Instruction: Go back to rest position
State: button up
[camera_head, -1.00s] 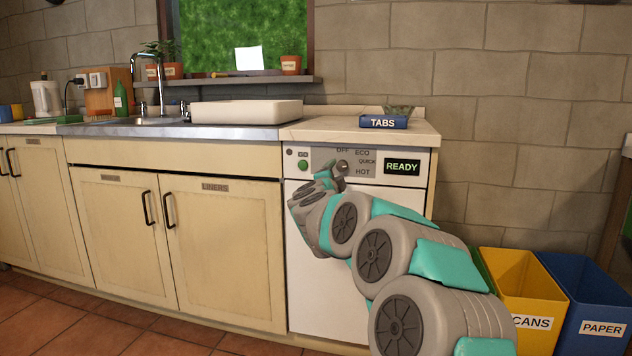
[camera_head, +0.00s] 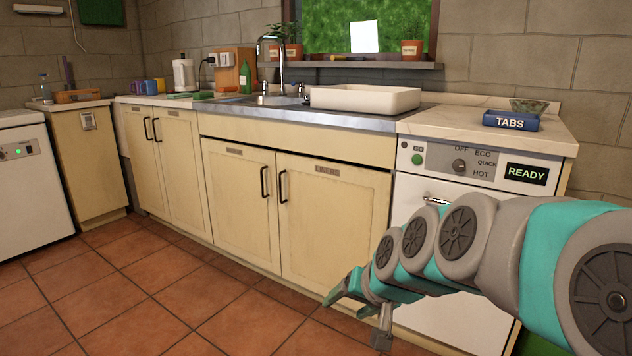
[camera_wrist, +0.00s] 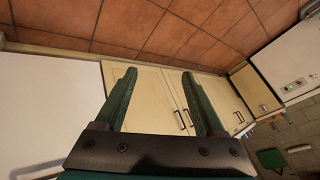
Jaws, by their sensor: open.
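My gripper (camera_head: 354,318) is at the lower middle of the head view, in front of the cupboard under the sink and low above the tiles. In the wrist view my gripper (camera_wrist: 160,85) shows two green fingers spread apart with nothing between them. My arm reaches in from the right, in front of the white dishwasher (camera_head: 440,285).
A blue TABS box (camera_head: 511,121) with a glass bowl (camera_head: 529,105) stands on the counter above the dishwasher. A white basin (camera_head: 365,98) stands by the sink. The tiled floor (camera_head: 160,300) at the left is clear. Another white appliance (camera_head: 30,190) stands at far left.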

jog(key=s+d+f+g+h, duration=0.1)
jog(key=s+d+f+g, duration=0.1)
jog(key=s, duration=0.7)
jog(key=s+d+f+n+g+h+p, duration=0.1)
jog(key=s+d+f+g, duration=0.1)
jog(key=s, duration=0.8)
jog(key=s+d+f+g+h+p, duration=0.1)
jog(key=s+d+g, duration=0.3)
jog(key=s, duration=0.5)
jog(key=shift+s+d+f+n+h, duration=0.3)
jog(key=shift+d+f+n, duration=0.1)
jog(key=shift+d+f, duration=0.35)
jog(key=shift+w+a+f, duration=0.1)
jog(key=shift+a, duration=0.05)
